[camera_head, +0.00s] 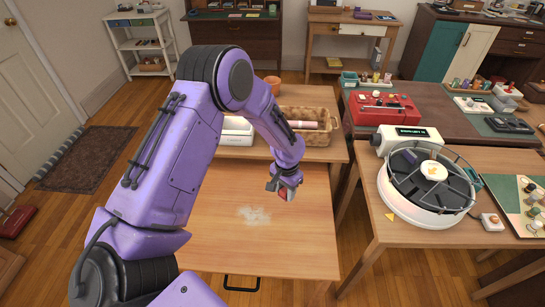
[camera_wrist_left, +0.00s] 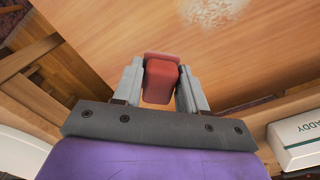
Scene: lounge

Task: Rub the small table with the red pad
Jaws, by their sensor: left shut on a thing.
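The small table (camera_head: 297,244) has a bare wooden front half with a pale, powdery patch (camera_head: 254,215) on it. My left gripper (camera_head: 285,190) is above the table, to the right of and behind the patch. It is shut on the red pad (camera_head: 286,195). In the left wrist view the red pad (camera_wrist_left: 161,77) sits between the two grey fingers, and the patch (camera_wrist_left: 212,10) lies apart from it at the top. I cannot tell whether the pad touches the table. My right gripper is in neither view.
A wicker basket (camera_head: 321,138) and a white box (camera_head: 236,131) stand on the table's back part. To the right, another table carries a round white machine (camera_head: 421,212). A red case (camera_head: 383,109) sits on the desk behind. The front of the small table is clear.

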